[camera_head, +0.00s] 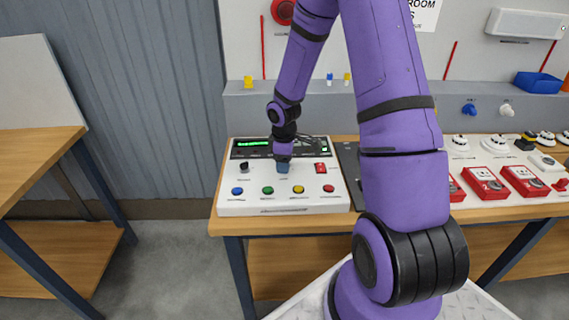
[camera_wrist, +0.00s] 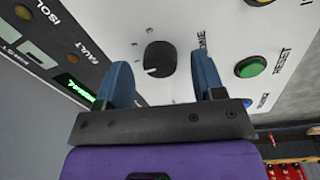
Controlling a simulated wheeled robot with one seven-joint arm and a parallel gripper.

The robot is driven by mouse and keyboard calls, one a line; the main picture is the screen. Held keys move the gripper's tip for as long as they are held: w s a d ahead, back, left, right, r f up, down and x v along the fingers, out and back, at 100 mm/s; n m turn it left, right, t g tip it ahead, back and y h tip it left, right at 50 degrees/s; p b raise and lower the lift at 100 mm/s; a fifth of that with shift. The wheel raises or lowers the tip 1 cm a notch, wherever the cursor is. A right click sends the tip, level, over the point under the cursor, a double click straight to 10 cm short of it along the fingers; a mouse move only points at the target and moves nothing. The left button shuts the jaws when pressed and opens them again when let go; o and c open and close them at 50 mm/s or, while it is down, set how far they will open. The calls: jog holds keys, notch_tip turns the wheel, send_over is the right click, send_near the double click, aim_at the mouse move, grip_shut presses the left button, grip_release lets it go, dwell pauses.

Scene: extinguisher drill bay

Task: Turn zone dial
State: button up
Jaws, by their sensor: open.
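The zone dial (camera_head: 244,166) is a small round black knob at the left of the white control panel (camera_head: 226,207). In the wrist view the dial (camera_wrist: 160,57) shows between my two blue fingers, with a white pointer mark and part of the word "ZONE" beside it. My gripper (camera_head: 283,167) hangs over the panel, to the right of the dial in the head view. In the wrist view my gripper (camera_wrist: 160,64) is open, its fingers apart on either side of the dial in the picture. No finger visibly touches the dial; their height above the panel is unclear.
The panel has a blue button (camera_head: 237,191), a green button (camera_head: 268,190), a yellow button (camera_head: 298,189), a red button (camera_head: 328,188) and a red switch (camera_head: 321,168). A dark strip with a green display (camera_head: 252,144) runs behind. Red devices (camera_head: 485,184) stand right; floor left is clear.

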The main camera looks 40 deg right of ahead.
notch_tip(320, 180, up, 10)
jog(key=shift+s+a+f, duration=0.15)
jog(key=shift+s+f, duration=0.05)
dwell(0.6)
jog(key=s+a+r+m+t+h, duration=0.15)
jog(key=s+a+r, duration=0.3)
jog(key=r, duration=0.45)
jog(key=s+a+r+m+t, duration=0.1)
jog(key=s+a+r+m, duration=0.2)
jog(key=s+r, duration=0.45)
jog(key=s+a+r+m+t+y, duration=0.1)
jog(key=s+a+r+m, duration=0.1)
jog(key=s+r, duration=0.2)
jog(key=s+a+r+m+t+y, duration=0.1)
jog(key=s+a+r+m, duration=0.1)
jog(key=s+r, duration=0.3)
jog(key=s+a, duration=0.1)
jog(key=s, duration=0.3)
jog(key=shift+s+a+m, duration=0.2)
jog(key=shift+s+m, duration=0.15)
jog(key=shift+c, duration=0.2)
